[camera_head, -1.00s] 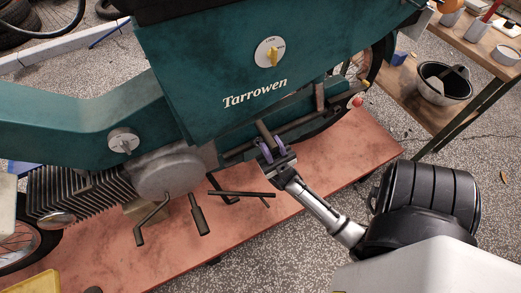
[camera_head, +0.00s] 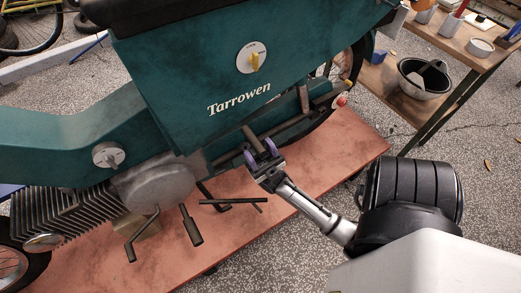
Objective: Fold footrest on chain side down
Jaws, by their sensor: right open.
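The green moped (camera_head: 150,65) marked "Tarrowen" stands on a red platform. A short, dark bar (camera_head: 251,134), which looks like the footrest, sticks up and out from the low frame tube below the lettering. My right gripper (camera_head: 262,154) is at this bar, its two purple-padded fingers open, one on each side of the bar's lower end. I cannot tell whether the pads touch it. The bar's lower end is partly hidden by the gripper. My left gripper is not in view.
A crank pedal (camera_head: 143,234), a dark lever (camera_head: 190,226) and a thin black bar (camera_head: 228,201) lie left of my gripper, low on the moped. The red platform (camera_head: 340,150) is bare at right.

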